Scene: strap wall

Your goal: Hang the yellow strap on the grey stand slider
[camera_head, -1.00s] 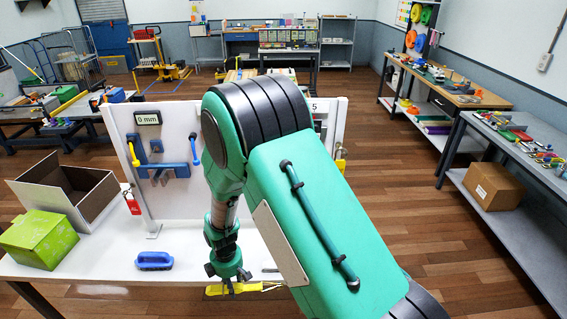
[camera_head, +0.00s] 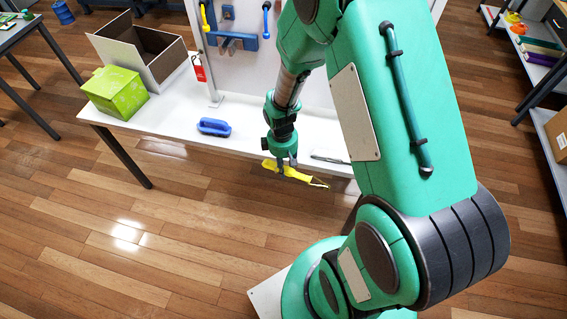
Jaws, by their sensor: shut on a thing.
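My gripper (camera_head: 281,170) is shut on a yellow strap (camera_head: 293,174). The strap lies roughly level across the jaws, with one end sticking out left and a longer end to the right. Gripper and strap show over the front edge of the white table (camera_head: 245,108); their height above it is hard to judge. I cannot make out the grey stand slider; my arm covers much of the upright white panel (camera_head: 235,65) and the table's right side.
A blue handled object (camera_head: 214,127) lies on the table left of my gripper. A green box (camera_head: 115,92), an open carton (camera_head: 170,60) and a red tag (camera_head: 198,68) are farther left. Blue hooks (camera_head: 228,42) are on the panel. A flat grey item (camera_head: 330,157) lies right of the gripper.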

